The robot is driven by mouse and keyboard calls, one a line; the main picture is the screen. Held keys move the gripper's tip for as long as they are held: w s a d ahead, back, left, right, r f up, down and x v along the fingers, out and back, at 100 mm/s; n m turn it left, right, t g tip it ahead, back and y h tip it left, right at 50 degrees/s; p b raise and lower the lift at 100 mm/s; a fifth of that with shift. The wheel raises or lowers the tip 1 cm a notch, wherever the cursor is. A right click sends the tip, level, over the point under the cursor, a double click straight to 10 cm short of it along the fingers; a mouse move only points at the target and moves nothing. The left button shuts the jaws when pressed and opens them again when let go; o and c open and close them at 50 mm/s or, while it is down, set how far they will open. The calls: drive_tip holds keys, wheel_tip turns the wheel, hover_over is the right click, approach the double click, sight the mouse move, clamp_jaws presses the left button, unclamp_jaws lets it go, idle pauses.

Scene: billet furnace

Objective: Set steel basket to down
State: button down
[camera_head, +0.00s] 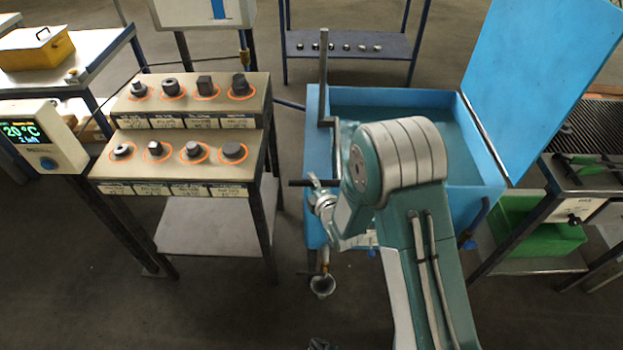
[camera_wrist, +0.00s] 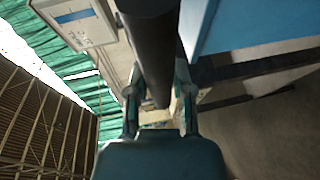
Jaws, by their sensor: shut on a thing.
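The blue tank (camera_head: 316,150) stands at centre right, its lid (camera_head: 540,75) raised, with greenish liquid (camera_head: 400,100) inside. A grey upright bar (camera_head: 324,70) rises at its left wall. No basket can be made out; my arm covers part of the tank. My gripper (camera_head: 324,202) is at the tank's front left, below a dark horizontal handle (camera_head: 300,183). In the wrist view, a dark round bar (camera_wrist: 150,45), which looks like this handle, runs between the fingers of my gripper (camera_wrist: 160,92). The fingers are shut on it.
A stand with labelled steel samples (camera_head: 190,120) is left of the tank, with a floor gap between. A temperature display (camera_head: 40,135) is at far left. A green bin (camera_head: 530,225) sits under the bench at right. A small funnel (camera_head: 323,286) is below my gripper.

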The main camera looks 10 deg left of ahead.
drive_tip(key=shift+s+d+f, duration=0.1)
drive_tip(key=shift+d+f, duration=0.2)
drive_tip(key=shift+f, duration=0.25)
drive_tip(key=c, duration=0.5)
unclamp_jaws()
drive_tip(key=shift+c, duration=0.2)
drive_tip(key=shift+o, duration=0.3)
drive_tip(key=shift+r, duration=0.1)
drive_tip(key=v, duration=1.1)
drive_tip(key=shift+s+d, duration=0.2)
drive_tip(key=shift+s, duration=0.05)
drive_tip(key=shift+r, duration=0.1)
